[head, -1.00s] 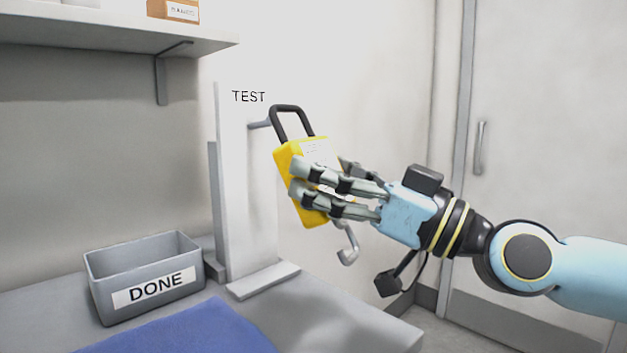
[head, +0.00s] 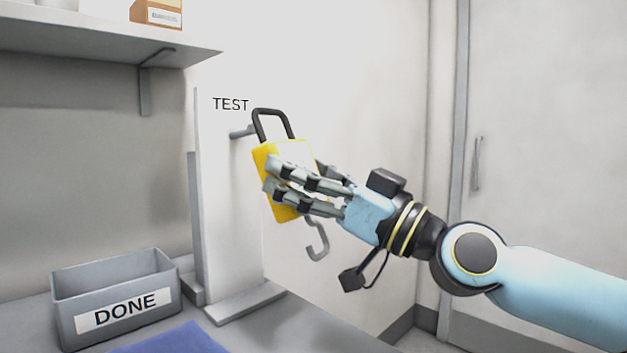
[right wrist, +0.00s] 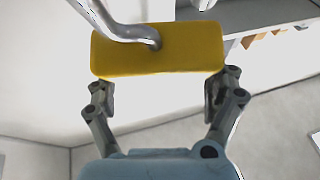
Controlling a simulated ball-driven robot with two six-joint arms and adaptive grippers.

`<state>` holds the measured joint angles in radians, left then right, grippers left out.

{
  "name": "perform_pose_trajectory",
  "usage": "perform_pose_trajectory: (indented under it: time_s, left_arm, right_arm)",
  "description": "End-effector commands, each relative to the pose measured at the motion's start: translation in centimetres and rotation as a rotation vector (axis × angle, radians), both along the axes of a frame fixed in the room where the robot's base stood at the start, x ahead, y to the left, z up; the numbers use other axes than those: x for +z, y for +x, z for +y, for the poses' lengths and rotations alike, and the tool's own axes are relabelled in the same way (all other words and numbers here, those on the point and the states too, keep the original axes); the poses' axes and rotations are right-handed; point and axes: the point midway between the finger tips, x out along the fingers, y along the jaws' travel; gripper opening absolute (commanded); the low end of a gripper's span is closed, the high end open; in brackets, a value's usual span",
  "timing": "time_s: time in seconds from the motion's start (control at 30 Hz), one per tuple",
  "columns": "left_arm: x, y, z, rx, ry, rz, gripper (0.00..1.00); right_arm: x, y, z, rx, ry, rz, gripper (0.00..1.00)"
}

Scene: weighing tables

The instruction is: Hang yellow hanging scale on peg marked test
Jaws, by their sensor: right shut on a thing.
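The yellow hanging scale (head: 262,160) has a black loop handle (head: 273,113) on top and a grey hook (head: 318,245) below. My right gripper (head: 284,180) is shut on its body and holds it in the air, slightly tilted. The grey peg (head: 240,133) sticks out of the white upright under the word TEST. The loop's left side is at the peg's tip in the picture; I cannot tell whether the peg passes through it. In the right wrist view the scale's yellow underside (right wrist: 185,50) and hook (right wrist: 118,28) show between the fingers. My left gripper is out of view.
A grey bin (head: 70,325) marked DONE stands on the table left of the white upright (head: 228,220). A blue mat (head: 175,340) lies in front. A shelf (head: 90,45) with a box (head: 150,12) is at upper left. Right of the upright is open room before the wall.

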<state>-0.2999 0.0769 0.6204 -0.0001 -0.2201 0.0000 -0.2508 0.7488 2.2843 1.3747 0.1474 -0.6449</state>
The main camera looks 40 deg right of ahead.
Motion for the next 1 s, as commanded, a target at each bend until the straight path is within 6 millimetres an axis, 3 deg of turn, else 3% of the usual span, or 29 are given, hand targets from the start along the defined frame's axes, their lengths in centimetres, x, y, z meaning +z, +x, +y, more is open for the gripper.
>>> perform_pose_trajectory:
  time_s: [1.0]
  left_arm:
    - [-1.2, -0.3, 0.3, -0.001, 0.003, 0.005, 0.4]
  right_arm:
    - [-0.5, 6.6, 0.9, 0.0, 0.002, -0.003, 0.42]
